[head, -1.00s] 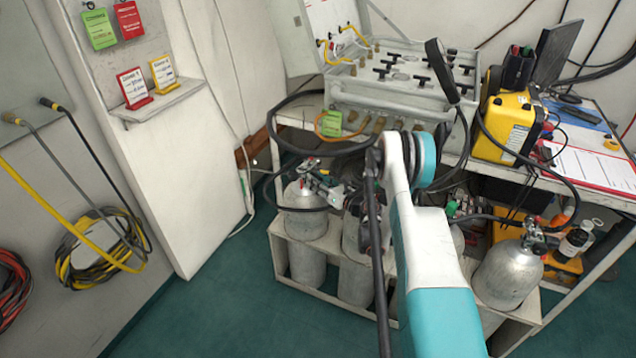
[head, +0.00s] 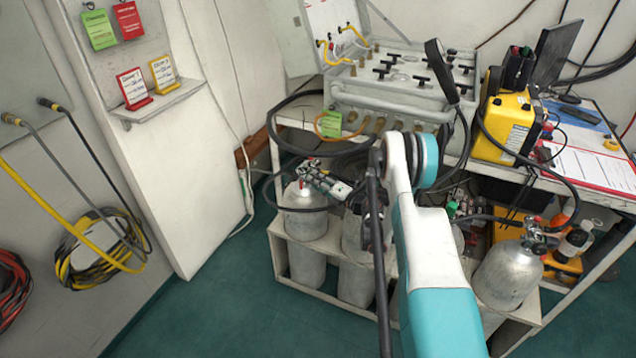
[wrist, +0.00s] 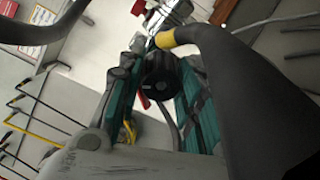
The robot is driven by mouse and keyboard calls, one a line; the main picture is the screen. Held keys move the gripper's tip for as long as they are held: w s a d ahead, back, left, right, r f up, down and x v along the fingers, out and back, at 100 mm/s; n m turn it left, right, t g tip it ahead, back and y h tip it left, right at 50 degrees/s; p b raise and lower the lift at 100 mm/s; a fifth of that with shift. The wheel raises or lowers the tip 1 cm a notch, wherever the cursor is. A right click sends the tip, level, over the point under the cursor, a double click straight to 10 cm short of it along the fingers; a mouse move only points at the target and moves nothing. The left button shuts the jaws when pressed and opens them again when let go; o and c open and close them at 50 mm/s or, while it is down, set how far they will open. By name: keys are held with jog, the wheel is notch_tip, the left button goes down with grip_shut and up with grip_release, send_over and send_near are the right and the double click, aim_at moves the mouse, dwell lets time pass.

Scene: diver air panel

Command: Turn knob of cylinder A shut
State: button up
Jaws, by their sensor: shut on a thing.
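A silver-grey cylinder (head: 304,222) stands at the left end of the low rack in the head view. I take it for cylinder A, but no letter is readable on it. My gripper (head: 308,170) is at the valve on its top. In the wrist view, a round black knob (wrist: 160,78) sits between the teal-lined fingers of my gripper (wrist: 158,98), which is shut on it. In the head view the gripper hides the knob. A small red part shows beside the knob in the wrist view.
A thick black hose (wrist: 235,85) with a yellow band passes close to my gripper. More grey cylinders stand to the right, partly behind my arm. The bench with the valve panel (head: 400,95) overhangs the rack. Open floor (head: 220,300) lies to the left.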

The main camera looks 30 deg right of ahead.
jog(key=shift+m, duration=1.9)
jog(key=o, duration=1.1)
jog(key=shift+d, duration=0.1)
jog(key=shift+r, duration=0.1)
